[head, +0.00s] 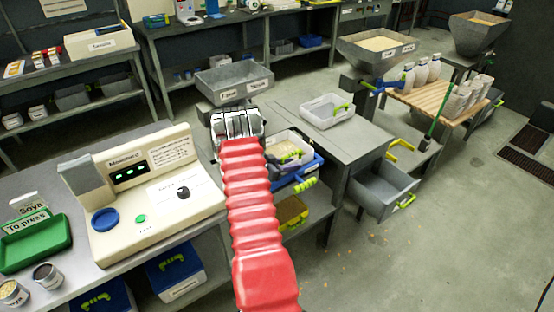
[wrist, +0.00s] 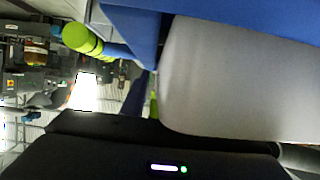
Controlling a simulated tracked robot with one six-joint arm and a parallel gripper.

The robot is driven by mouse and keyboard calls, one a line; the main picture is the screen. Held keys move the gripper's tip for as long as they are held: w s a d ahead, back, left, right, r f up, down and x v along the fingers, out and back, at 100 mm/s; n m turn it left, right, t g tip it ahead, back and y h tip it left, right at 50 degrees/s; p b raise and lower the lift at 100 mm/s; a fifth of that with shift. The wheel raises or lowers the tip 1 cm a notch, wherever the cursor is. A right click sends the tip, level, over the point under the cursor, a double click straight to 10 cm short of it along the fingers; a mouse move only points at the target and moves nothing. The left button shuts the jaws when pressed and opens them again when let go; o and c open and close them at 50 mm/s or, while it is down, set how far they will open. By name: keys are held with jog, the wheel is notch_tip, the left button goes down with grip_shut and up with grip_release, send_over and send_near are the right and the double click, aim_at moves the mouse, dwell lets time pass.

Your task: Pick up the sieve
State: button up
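What looks like the sieve (head: 306,170) is a blue frame with a lime-green handle, right of my gripper in the head view. In the wrist view a blue frame (wrist: 225,14) with a lime-green grip (wrist: 82,39) is very close, beside a large pale surface (wrist: 240,80). My gripper (head: 236,124) is at the far end of my red-sleeved arm, just left of the blue frame. Its fingertips are hidden in the head view and unclear in the wrist view. I cannot tell whether it touches anything.
A control box (head: 150,190) stands on the left bench. A grey labelled hopper (head: 234,83) is beyond my gripper. A clear bin (head: 327,111) sits on the grey table. A grey bin (head: 384,189) with green grips is lower right. Floor at right is mostly open.

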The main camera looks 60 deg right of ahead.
jog(key=shift+c, duration=0.7)
grip_shut()
jog(key=shift+r, duration=0.2)
